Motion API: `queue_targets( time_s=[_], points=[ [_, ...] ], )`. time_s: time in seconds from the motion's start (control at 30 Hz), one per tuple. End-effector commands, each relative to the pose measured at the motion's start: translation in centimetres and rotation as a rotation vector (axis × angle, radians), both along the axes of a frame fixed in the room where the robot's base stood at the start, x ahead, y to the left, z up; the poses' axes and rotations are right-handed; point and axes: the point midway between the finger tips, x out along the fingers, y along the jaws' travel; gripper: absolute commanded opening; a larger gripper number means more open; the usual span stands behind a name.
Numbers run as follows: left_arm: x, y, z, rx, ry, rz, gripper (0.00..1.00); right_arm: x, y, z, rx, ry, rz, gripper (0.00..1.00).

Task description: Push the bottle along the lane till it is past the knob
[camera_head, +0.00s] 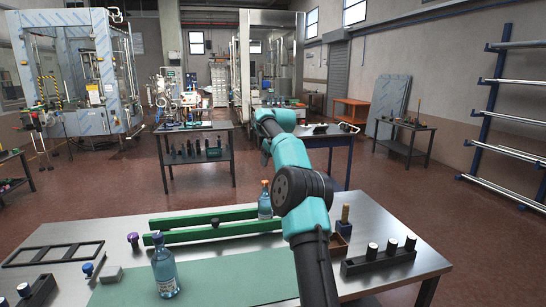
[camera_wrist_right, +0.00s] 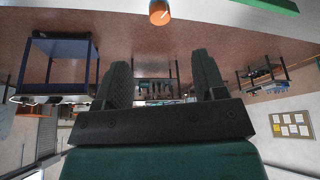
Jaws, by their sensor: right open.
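In the head view a clear bluish bottle (camera_head: 265,206) with an orange cap stands upright near the right end of the lane between two green rails (camera_head: 180,236). A small dark knob (camera_head: 215,221) stands in the lane, left of that bottle. The orange cap (camera_wrist_right: 159,13) also shows at the top edge of the right wrist view. My right gripper (camera_wrist_right: 160,60) is open there, with nothing between its fingers. In the head view my right arm rises beside the bottle; its fingers cannot be made out clearly. My left gripper is not in view.
A second bottle (camera_head: 165,272) with a blue cap stands in front of the rails by a green mat (camera_head: 225,275). A purple-topped knob (camera_head: 133,239) stands left of the rails. A dark block with several capped pegs (camera_head: 378,262) sits at the right. A black frame (camera_head: 52,254) lies left.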

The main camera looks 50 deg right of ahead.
Motion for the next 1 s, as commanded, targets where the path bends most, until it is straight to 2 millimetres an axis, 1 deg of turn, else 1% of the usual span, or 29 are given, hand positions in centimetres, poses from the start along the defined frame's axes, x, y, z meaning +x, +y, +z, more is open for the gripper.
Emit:
queue_targets(
  time_s=[0.03, 0.7, 0.83, 1.0],
  points=[
    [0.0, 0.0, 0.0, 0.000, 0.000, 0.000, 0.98, 0.3, -0.1, -0.8, 0.001, 0.002, 0.000, 0.64],
    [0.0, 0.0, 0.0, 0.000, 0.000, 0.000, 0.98, 4.1, -1.0, -10.4, 0.002, 0.001, -0.001, 0.64],
    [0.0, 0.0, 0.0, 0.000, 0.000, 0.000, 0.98, 4.8, -1.2, -12.0, 0.002, 0.001, -0.001, 0.64],
    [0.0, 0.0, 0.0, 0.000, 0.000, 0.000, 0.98, 5.4, -1.3, -13.3, 0.000, -0.001, -0.001, 0.64]
  ],
)
